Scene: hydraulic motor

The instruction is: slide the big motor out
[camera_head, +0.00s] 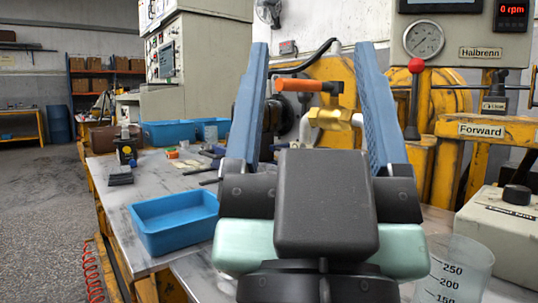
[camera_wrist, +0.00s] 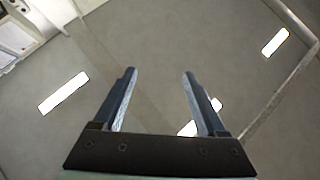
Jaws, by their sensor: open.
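My gripper (camera_head: 313,45) stands raised in the middle of the head view, its two blue fingers spread wide and pointing up. In the wrist view my gripper (camera_wrist: 159,73) is open with nothing between the fingers. Behind it in the head view is a yellow machine (camera_head: 333,70) with a round dark part. An orange-handled lever (camera_head: 297,86) and a brass fitting (camera_head: 330,118) show between the fingers, farther back. I cannot tell which part is the big motor; my gripper and wrist hide much of that area.
A blue tray (camera_head: 172,222) sits on the grey workbench (camera_head: 118,207) at left, with small tools and blue bins (camera_head: 167,133) behind. A clear measuring beaker (camera_head: 455,270) and a pale box (camera_head: 506,232) stand at front right. A red-knobbed lever (camera_head: 414,100) rises at right. The wrist view shows the ceiling.

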